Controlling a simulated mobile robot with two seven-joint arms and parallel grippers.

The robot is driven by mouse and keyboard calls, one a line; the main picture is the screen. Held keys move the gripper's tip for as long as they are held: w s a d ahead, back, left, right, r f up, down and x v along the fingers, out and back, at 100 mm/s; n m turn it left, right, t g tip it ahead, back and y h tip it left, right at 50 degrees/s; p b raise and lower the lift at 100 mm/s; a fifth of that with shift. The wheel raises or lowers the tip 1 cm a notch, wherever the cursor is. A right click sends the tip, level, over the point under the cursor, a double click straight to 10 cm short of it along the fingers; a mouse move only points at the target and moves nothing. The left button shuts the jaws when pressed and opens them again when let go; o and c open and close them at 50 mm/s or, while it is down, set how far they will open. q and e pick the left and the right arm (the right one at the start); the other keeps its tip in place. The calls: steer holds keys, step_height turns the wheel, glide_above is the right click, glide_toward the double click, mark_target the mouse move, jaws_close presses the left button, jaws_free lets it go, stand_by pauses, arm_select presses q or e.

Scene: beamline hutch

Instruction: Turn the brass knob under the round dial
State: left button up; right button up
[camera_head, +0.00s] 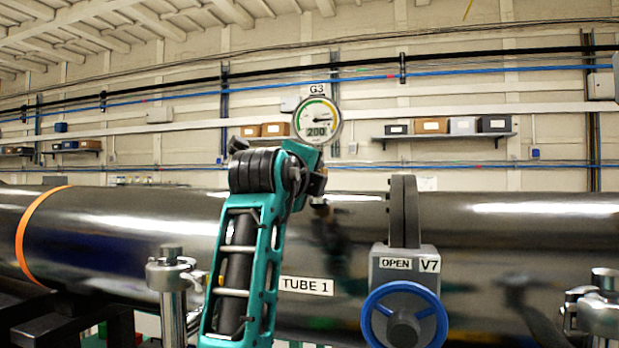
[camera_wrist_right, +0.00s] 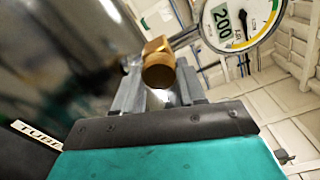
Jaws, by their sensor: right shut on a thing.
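The round dial (camera_head: 317,115), labelled G3 and reading 200, stands above the large dark tube in the head view. It also shows at the top right of the wrist view (camera_wrist_right: 243,18), tilted, on a thin metal stem. The brass knob (camera_wrist_right: 158,68) is below the dial, between the two grey fingers of my right gripper (camera_wrist_right: 157,92). The gripper is shut on it. In the head view my teal right arm rises in front of the tube, and its gripper (camera_head: 318,188) hides most of the knob. My left gripper is not in view.
The dark tube (camera_head: 480,222), labelled TUBE 1, runs across the view. Right of my arm is valve V7 with a blue handwheel (camera_head: 373,308) and an OPEN sign. Metal clamp posts (camera_head: 172,275) stand at both sides. A wall shelf (camera_head: 445,137) holds boxes behind.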

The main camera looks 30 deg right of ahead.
steer(key=shift+m, duration=0.4)
steer(key=o, duration=1)
steer(key=shift+o, duration=0.2)
steer(key=shift+a, duration=0.1)
steer(key=b+v, duration=0.2)
steer(key=v, duration=1)
steer(key=shift+s+a+b, duration=0.25)
steer(key=shift+b, duration=0.05)
